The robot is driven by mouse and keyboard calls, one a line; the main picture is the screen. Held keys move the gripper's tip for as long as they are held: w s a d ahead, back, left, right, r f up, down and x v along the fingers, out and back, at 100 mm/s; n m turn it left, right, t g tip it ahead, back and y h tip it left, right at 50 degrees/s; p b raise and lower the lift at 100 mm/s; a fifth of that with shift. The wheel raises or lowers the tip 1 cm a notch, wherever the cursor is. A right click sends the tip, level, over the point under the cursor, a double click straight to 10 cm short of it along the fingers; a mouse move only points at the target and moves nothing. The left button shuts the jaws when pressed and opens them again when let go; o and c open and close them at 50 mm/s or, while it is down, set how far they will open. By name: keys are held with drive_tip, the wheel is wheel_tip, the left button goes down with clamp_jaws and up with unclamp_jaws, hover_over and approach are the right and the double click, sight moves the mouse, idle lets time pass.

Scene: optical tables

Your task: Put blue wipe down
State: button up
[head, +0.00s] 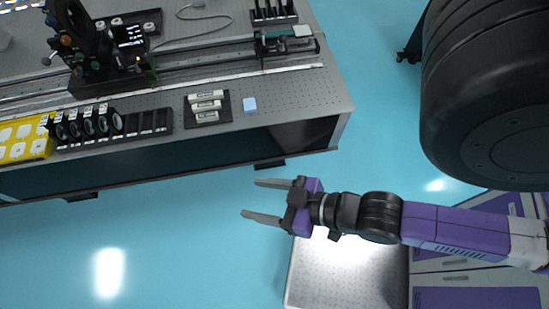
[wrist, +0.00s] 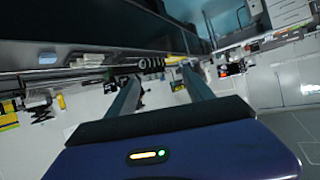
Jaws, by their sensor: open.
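The blue wipe (head: 250,105) is a small light-blue block lying on the perforated optical table (head: 318,108), near its front edge and right of a black holder with white pieces. A small light-blue thing (wrist: 47,58) at the left of the wrist view looks like the same wipe. My gripper (head: 257,199) is open and empty, its two fingers spread. In the head view it is in front of the table edge, over the blue floor, below and apart from the wipe. In the wrist view nothing is between the fingers (wrist: 158,92).
A black holder with white pieces (head: 208,118) stands beside the wipe. A black rack of round optics (head: 90,125) and a yellow tray (head: 20,139) are further left. A long rail (head: 210,66) runs behind. The table front right of the wipe is clear.

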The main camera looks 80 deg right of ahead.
drive_tip(key=s+a+r+n+t+y, duration=0.1)
drive_tip(key=s+r+n, duration=0.1)
drive_tip(key=r, duration=0.6)
drive_tip(key=shift+s+t, duration=0.4)
drive_tip(key=shift+s, duration=0.3)
drive_tip(key=shift+f, duration=0.1)
wheel_tip(320, 180, down, 6)
drive_tip(key=b, duration=0.6)
